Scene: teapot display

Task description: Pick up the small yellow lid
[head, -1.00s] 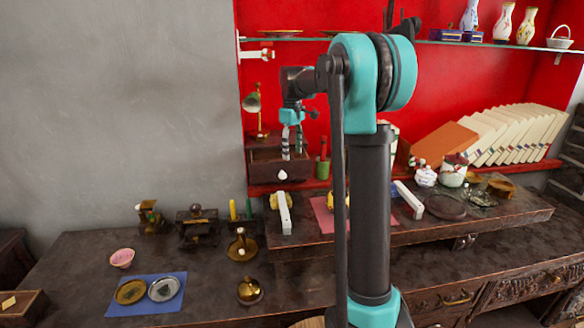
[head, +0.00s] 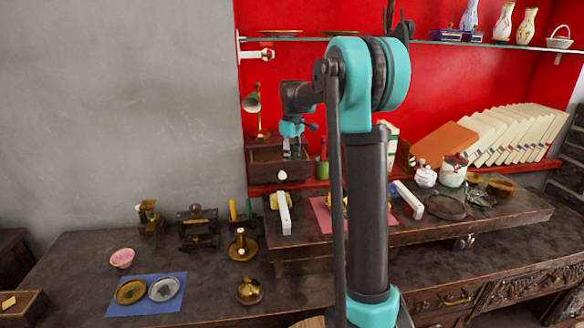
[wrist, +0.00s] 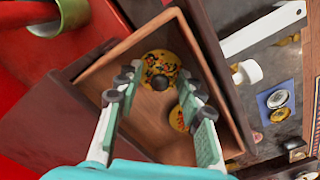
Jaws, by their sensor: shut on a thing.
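A round yellow lid (wrist: 160,64) with colored specks and a dark knob is inside a small wooden drawer (wrist: 92,72) in the wrist view. My gripper (wrist: 158,82) reaches into the drawer, with its fingertips on either side of this lid, shut on it. A second yellow speckled piece (wrist: 178,118) lies beside it, partly hidden by the right finger. In the head view my gripper (head: 292,154) is down in the open drawer (head: 264,172), and the drawer's front wall hides the fingertips and the lids.
The drawer's walls stand close around my fingers, and a white knob (wrist: 247,72) is on its front. A green cup (head: 321,169) stands just right of the drawer. A brass horn-shaped piece (head: 252,103) stands on top behind it. A white bar (head: 284,213) lies below.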

